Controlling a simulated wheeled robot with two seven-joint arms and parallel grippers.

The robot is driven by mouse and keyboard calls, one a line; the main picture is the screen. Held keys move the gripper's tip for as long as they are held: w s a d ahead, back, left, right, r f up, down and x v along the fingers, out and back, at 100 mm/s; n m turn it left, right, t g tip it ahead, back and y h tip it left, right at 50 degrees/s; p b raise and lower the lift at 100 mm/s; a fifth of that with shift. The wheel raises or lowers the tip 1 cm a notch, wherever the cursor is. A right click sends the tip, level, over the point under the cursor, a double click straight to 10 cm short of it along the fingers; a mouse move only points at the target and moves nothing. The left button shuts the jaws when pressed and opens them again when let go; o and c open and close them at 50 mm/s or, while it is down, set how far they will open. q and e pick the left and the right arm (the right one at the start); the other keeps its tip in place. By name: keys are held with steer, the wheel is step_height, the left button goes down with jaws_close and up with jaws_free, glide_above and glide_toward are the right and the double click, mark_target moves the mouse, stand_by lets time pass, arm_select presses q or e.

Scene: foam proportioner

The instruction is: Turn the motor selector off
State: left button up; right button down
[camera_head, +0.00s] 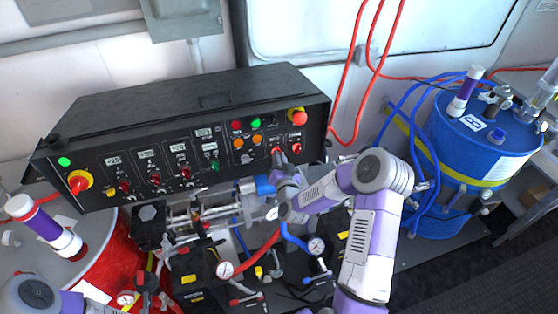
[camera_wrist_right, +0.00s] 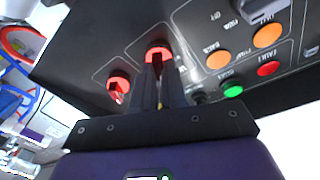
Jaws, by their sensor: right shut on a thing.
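The black control panel (camera_head: 100,150) faces me in the head view. Two red selector knobs sit at its lower right: one (camera_head: 277,151) at my right gripper's tips and another (camera_head: 297,147) just right of it. I cannot read which label marks the motor selector. My right gripper (camera_head: 280,161) reaches up to the panel from below. In the right wrist view its fingers (camera_wrist_right: 158,68) are shut on the nearer red knob (camera_wrist_right: 158,49); the fingers partly hide it. The other red knob (camera_wrist_right: 118,86) is free. My left gripper is out of view.
Orange, red and green lights (camera_head: 238,143) sit left of the gripped knob. A red emergency button (camera_head: 298,116) is above. Hoses and gauges (camera_head: 226,269) crowd below the panel. A blue drum (camera_head: 480,148) stands right, a red drum (camera_head: 100,262) left.

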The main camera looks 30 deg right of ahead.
steer(key=shift+d+n+t+y+b, duration=0.15)
steer(key=shift+n+y+b, duration=0.4)
steer(key=shift+n+b, duration=1.85)
steer(key=shift+a+n+t+y+b, duration=0.1)
steer(key=shift+n+y+b, duration=0.4)
steer(key=shift+n+b, duration=1.9)
steer(key=shift+d+n+t+y+b, duration=0.15)
steer(key=shift+n+y+b, duration=0.4)
steer(key=shift+n+b, duration=1.85)
steer(key=shift+a+m+b, duration=0.1)
steer(key=shift+m+b, duration=0.3)
steer(key=shift+b, duration=0.1)
steer(key=c, duration=1.2)
jaws_free()
steer(key=s, duration=0.5)
steer(key=s+a, duration=0.1)
steer(key=s, duration=0.1)
steer(key=shift+s, duration=0.3)
